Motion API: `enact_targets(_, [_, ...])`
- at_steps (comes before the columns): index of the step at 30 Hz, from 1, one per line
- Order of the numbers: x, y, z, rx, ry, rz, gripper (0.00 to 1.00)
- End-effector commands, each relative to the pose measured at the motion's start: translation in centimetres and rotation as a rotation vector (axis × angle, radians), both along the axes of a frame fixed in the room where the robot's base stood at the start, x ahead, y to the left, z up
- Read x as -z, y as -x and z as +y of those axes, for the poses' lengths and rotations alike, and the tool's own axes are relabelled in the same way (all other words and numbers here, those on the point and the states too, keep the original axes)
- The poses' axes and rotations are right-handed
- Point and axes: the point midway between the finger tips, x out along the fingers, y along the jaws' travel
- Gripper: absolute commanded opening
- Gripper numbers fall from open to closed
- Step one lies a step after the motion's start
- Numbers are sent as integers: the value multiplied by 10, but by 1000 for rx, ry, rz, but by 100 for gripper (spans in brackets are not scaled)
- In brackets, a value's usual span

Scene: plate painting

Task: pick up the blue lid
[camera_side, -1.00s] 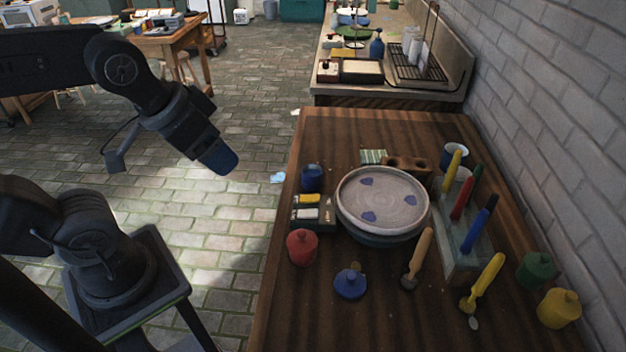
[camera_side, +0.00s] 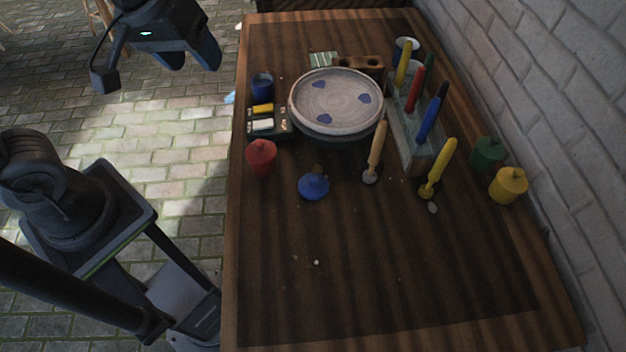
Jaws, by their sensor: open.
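The blue lid (camera_side: 314,187) lies on the wooden table (camera_side: 370,270), in front of the plate and right of the red pot. A small brownish bit shows just behind it. My gripper (camera_side: 192,60) is open and empty, with its two dark fingers apart. It hangs at the upper left, off the table's left edge in the picture, well away from the lid and touching nothing.
A speckled plate (camera_side: 335,88) with blue patches stands behind the lid. Near it are a red pot (camera_side: 261,158), a blue cup (camera_side: 262,84), a wooden-handled tool (camera_side: 376,152) and a rack of coloured tools (camera_side: 415,140). Green and yellow pots stand right. The table's front is mostly clear.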

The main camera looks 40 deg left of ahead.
Motion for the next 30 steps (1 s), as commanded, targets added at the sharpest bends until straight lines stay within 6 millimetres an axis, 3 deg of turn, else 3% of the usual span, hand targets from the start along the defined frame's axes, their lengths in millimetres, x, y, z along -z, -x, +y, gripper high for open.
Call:
enact_targets(6, [39,-54,-45,-388,124,161,59])
enact_targets(12, [94,-89,-91,-763,171,276,59])
enact_targets(16, [130,-100,-116,-963,173,319,59])
enact_targets(20, [153,-105,-130,-1087,172,335,59])
enact_targets(26, [174,-106,-136,-1145,168,342,59])
enact_targets(30, [201,-105,-135,-1145,166,344,59])
